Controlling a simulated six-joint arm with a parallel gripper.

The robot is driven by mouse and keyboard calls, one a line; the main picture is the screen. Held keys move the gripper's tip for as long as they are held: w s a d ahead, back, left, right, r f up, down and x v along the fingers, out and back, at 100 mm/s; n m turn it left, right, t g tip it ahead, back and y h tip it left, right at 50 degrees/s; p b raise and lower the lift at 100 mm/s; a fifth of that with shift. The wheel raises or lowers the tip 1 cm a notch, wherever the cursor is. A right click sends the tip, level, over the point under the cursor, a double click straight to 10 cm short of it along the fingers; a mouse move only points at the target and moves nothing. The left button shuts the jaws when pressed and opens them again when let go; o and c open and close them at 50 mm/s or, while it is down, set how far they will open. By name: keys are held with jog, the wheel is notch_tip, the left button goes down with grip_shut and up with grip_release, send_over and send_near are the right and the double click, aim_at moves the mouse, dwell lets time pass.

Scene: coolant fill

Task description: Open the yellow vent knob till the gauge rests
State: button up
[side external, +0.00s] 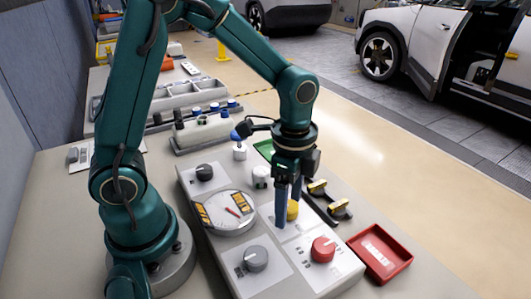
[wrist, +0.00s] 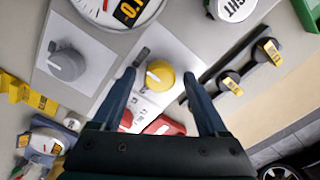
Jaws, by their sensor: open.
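The yellow vent knob (side external: 292,210) sits on a white plate on the grey panel (side external: 222,262), right of the gauge. In the wrist view the yellow knob (wrist: 159,76) lies between my two fingers with a gap on both sides. My gripper (side external: 288,210) is open, pointing down over the knob; its blue fingers partly hide the knob in the side view. The round white gauge (side external: 228,222) has a red needle, and part of its dial shows in the wrist view (wrist: 100,8). I cannot read the needle's value.
A red knob (side external: 323,249), a grey knob (side external: 256,258) and a black knob (side external: 204,172) share the panel. Yellow-and-black handles (side external: 340,207) stand close on the right. A red tray (side external: 382,252) lies beside the panel. A white cap (side external: 261,176) stands behind the gripper.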

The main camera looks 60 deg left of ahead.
grip_shut()
jog(key=shift+n, duration=0.3)
jog(key=n, duration=0.3)
jog(key=shift+n, duration=0.3)
jog(key=n, duration=0.3)
jog(key=shift+n, duration=0.3)
jog(key=n, duration=0.4)
jog(key=shift+r+n, duration=0.1)
jog(key=shift+n, duration=1.9)
